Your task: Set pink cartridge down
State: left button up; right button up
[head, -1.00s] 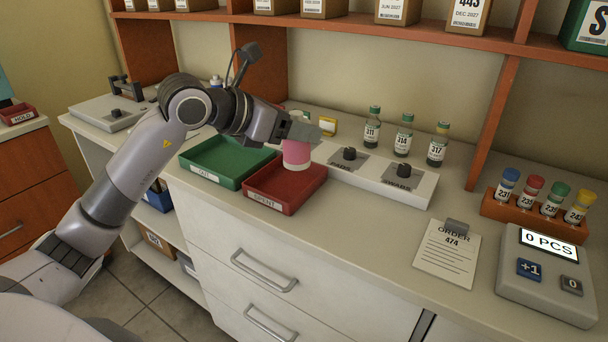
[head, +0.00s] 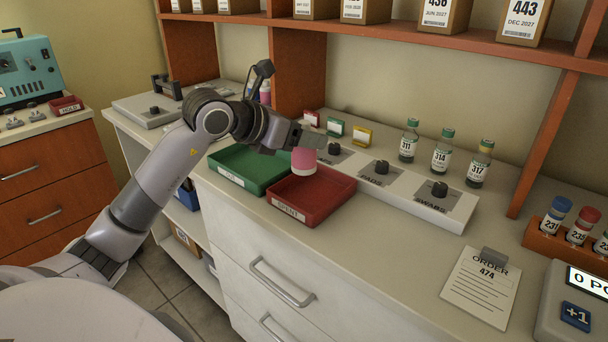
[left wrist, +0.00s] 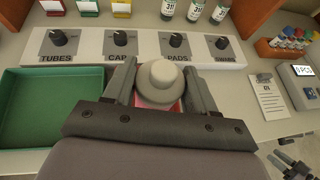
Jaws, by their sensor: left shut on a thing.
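The pink cartridge (head: 304,162), with a white lower rim, is held upright over the back part of the red tray (head: 334,200) labelled SPENT. I cannot tell whether its base touches the tray floor. My left gripper (head: 311,143) is shut on the cartridge's upper part. In the left wrist view the cartridge's pale rounded top (left wrist: 160,76) sits between the two fingers, and its lower body is mostly hidden. A dark jointed part (left wrist: 296,167) at that view's lower right may be my right gripper; its jaws are unclear.
A green tray (head: 226,177) stands left of the red one. A white dispenser strip with knobs (head: 402,188) runs behind and right, with several vials (head: 442,152) beyond it. An order sheet (head: 480,288) lies at right; the counter before it is clear.

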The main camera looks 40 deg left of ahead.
aim_at(294, 171)
pick_arm(q)
notch_tip(294, 171, down, 4)
jog(key=shift+f, duration=2.05)
jog(key=shift+f+b, duration=0.25)
jog(key=shift+b, duration=0.2)
jog(key=o, duration=1.1)
jog(key=shift+r, duration=0.1)
jog(key=shift+r, duration=0.1)
